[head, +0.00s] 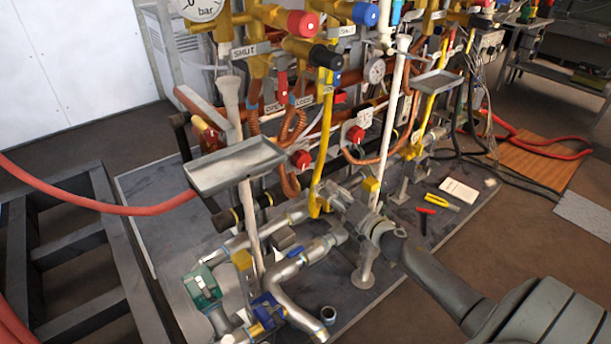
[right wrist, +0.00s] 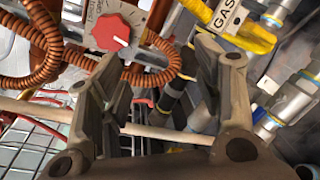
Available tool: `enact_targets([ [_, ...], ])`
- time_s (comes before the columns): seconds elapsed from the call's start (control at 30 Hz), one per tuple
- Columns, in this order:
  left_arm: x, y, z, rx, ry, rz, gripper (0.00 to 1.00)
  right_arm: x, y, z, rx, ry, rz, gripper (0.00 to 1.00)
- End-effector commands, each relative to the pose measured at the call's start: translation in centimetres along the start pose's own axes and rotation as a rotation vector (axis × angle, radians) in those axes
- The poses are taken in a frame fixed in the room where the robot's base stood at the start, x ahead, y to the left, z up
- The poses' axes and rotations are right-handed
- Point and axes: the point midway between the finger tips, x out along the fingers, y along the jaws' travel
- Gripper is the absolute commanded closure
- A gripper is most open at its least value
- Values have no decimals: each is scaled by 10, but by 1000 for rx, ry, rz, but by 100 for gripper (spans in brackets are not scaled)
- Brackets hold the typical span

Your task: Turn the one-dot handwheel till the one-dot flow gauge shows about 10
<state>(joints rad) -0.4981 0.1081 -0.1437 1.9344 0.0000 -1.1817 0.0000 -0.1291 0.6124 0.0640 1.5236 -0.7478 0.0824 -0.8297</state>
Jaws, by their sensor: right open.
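Which handwheel and which flow gauge bear one dot cannot be made out. In the head view, red knobs sit on the pipe rack: one lower red knob (head: 301,158) and one to its right (head: 355,133). A cut-off bar gauge (head: 203,8) is at the top left, and a smaller gauge (head: 376,70) is near the middle; neither reading is legible. My right gripper (head: 340,198) is among the lower pipes. In the right wrist view it is open and empty, with a red knob on a grey plate (right wrist: 111,31) beyond the left finger. My left gripper is out of view.
A grey metal tray (head: 235,165) juts out at the left. A yellow pipe (head: 325,140) and a white pipe (head: 390,125) rise near my gripper. Bent silver pipes (head: 285,275) are at the front.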

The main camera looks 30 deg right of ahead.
Motion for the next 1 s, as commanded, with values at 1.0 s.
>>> enact_targets([
  [1.0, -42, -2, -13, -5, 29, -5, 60, 92, 66, 24, -252, -22, 137, 41],
])
